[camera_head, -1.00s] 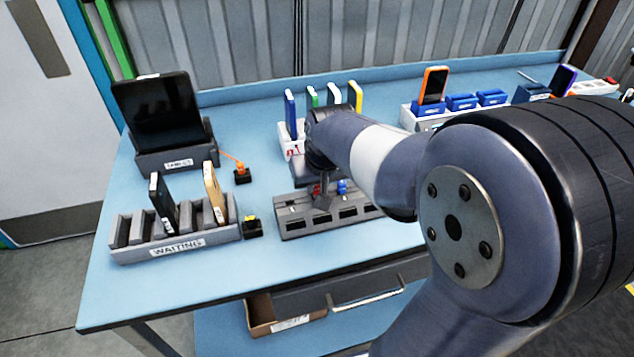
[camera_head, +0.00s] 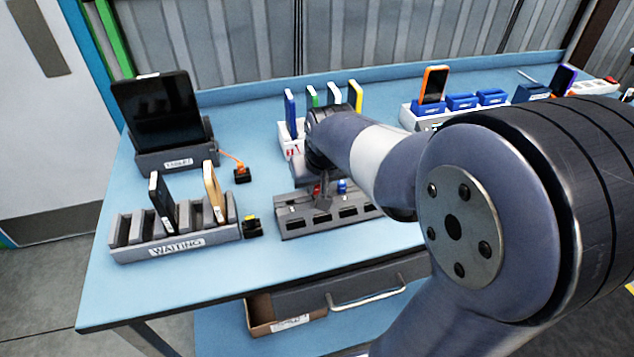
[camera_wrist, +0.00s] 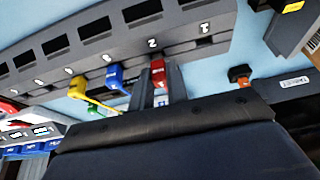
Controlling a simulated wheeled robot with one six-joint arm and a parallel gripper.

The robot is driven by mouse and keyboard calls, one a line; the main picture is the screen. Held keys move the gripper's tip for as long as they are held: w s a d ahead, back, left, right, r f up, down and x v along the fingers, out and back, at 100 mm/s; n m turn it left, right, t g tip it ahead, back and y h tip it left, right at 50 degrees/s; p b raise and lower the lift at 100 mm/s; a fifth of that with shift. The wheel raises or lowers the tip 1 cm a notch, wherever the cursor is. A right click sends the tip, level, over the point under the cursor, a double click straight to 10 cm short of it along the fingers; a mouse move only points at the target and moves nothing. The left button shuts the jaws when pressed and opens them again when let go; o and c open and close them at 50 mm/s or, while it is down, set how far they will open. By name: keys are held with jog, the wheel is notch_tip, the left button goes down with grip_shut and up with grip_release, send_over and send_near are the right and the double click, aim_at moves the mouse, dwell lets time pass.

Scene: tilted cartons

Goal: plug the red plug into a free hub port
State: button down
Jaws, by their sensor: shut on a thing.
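The grey hub (camera_head: 300,229) lies on the bench, with a row of dark openings and numbered marks; its edge also shows in the wrist view (camera_wrist: 60,75). My gripper (camera_head: 322,200) is shut on the red plug (camera_wrist: 158,74) at the hub's back edge, in line with the mark 2. The red plug shows only partly in the head view (camera_head: 316,189). I cannot tell whether it is seated in a port. A blue plug (camera_wrist: 114,76) sits beside it at the hub edge, and a yellow plug (camera_wrist: 77,88) farther along. One finger (camera_wrist: 174,84) shows beside the red plug.
A rack marked WAITING (camera_head: 180,245) stands left of the hub, with a black plug with a yellow part (camera_head: 252,228) beside it. A tablet dock (camera_head: 178,153) and an orange-cabled plug (camera_head: 242,174) are behind. A white rack (camera_head: 290,141) stands close behind my gripper.

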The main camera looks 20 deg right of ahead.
jog(key=shift+f+b, duration=0.5)
jog(key=shift+f, duration=0.15)
dwell(0.3)
jog(key=c, duration=0.9)
grip_release()
jog(key=shift+r, duration=0.15)
jog(key=shift+r+p, duration=2.95)
jog(key=shift+r, duration=0.5)
jog(key=shift+f, duration=0.2)
